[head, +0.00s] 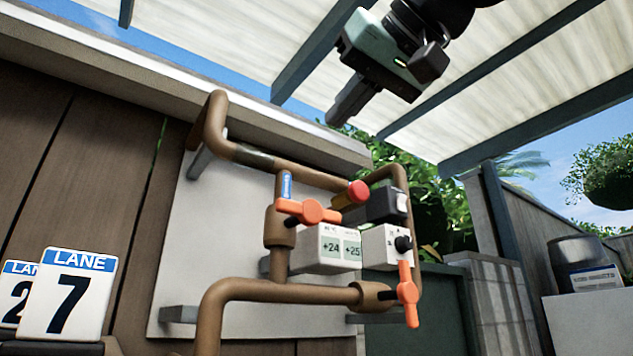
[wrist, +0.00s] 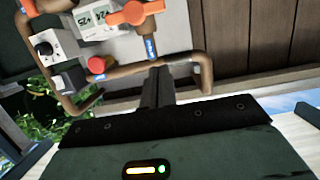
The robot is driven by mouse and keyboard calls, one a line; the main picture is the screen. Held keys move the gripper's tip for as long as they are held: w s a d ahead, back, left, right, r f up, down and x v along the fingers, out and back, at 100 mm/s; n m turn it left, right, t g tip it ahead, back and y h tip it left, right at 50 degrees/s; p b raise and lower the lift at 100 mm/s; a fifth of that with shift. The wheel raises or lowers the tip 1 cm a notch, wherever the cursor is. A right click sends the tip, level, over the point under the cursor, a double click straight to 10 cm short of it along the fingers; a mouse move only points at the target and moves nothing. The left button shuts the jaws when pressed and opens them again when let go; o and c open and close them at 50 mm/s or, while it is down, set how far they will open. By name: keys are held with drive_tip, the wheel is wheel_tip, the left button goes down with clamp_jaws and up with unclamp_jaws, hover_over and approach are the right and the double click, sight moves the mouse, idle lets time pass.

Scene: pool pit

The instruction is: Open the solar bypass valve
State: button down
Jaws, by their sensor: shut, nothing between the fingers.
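Brown pipework on a pale wall panel carries two orange valve handles. The upper handle (head: 312,211) lies roughly level, across an upright pipe (head: 278,262); a blue label (head: 286,186), too small to read, is just above. The lower handle (head: 408,292) hangs upright, across a level pipe (head: 290,290). I cannot tell which one is the solar bypass valve. My gripper (head: 338,116) is shut and empty, above the pipes and apart from both handles. In the wrist view its fingers (wrist: 158,84) point toward the pipes; one orange handle (wrist: 136,13) shows at the top.
A red knob (head: 358,191), a display box (head: 328,248) and a box with a black knob (head: 403,244) sit among the pipes. Roof beams (head: 320,50) pass overhead. Lane signs (head: 68,295) stand at lower left. A grey container (head: 582,262) is at far right.

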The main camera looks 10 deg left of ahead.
drive_tip(key=p, duration=0.4)
hover_over(300, 218)
drive_tip(key=s+d, duration=0.1)
drive_tip(key=s, duration=0.2)
wheel_tip(300, 218, down, 2)
drive_tip(key=shift+f, duration=2.25)
